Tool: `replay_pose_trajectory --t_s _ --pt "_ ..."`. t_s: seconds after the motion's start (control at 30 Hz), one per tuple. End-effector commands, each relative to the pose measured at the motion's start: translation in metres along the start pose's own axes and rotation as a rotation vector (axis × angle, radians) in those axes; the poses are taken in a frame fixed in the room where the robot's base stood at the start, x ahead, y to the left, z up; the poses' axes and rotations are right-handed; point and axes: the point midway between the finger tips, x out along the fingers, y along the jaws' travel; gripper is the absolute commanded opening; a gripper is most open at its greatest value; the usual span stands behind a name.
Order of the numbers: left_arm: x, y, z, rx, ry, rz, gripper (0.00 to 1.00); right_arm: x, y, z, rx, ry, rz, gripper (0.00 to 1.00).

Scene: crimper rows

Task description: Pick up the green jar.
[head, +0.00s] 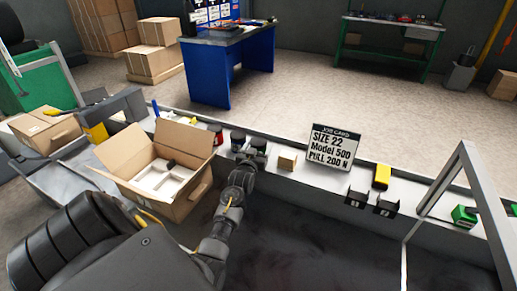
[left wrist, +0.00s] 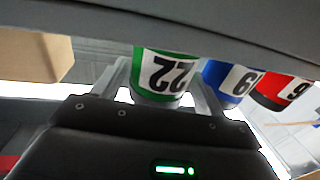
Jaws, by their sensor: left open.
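The green jar (left wrist: 165,75) has a white label reading 22, upside down in the left wrist view. It stands between the two fingers of my left gripper (left wrist: 165,92), which is open around it. I cannot tell whether the fingers touch it. In the head view my left gripper (head: 250,158) is at the bench row, and I cannot pick out the green jar there. My right gripper is not in view.
A blue jar (left wrist: 228,82) and a red jar (left wrist: 284,90) stand beside the green one. An open carton (head: 150,170) is left of my gripper. A small tan block (head: 287,162), a job card sign (head: 334,147) and a yellow item (head: 381,176) stand to the right.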

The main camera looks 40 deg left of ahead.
Motion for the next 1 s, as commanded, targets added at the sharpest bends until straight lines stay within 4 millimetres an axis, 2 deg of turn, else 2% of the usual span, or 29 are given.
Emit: replay_pose_trajectory --t_s 0.1,0.2,0.5,0.9,0.97,1.0 --pt "0.019 0.0 -0.001 0.0 0.0 0.001 0.72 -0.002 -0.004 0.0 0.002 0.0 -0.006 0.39" --pt "0.029 0.0 -0.001 0.001 -0.001 0.001 0.72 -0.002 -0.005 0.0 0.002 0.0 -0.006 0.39" --pt "0.033 0.0 0.0 0.001 0.0 0.001 0.72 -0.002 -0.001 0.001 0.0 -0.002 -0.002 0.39" --pt "0.033 0.0 0.0 0.0 -0.001 0.0 0.2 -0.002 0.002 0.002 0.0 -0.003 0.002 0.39" --pt "0.033 0.0 -0.002 0.0 0.004 0.0 0.12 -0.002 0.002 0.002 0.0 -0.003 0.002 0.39" --pt "0.033 0.0 -0.002 0.0 0.004 0.0 0.11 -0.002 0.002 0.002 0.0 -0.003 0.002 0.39"
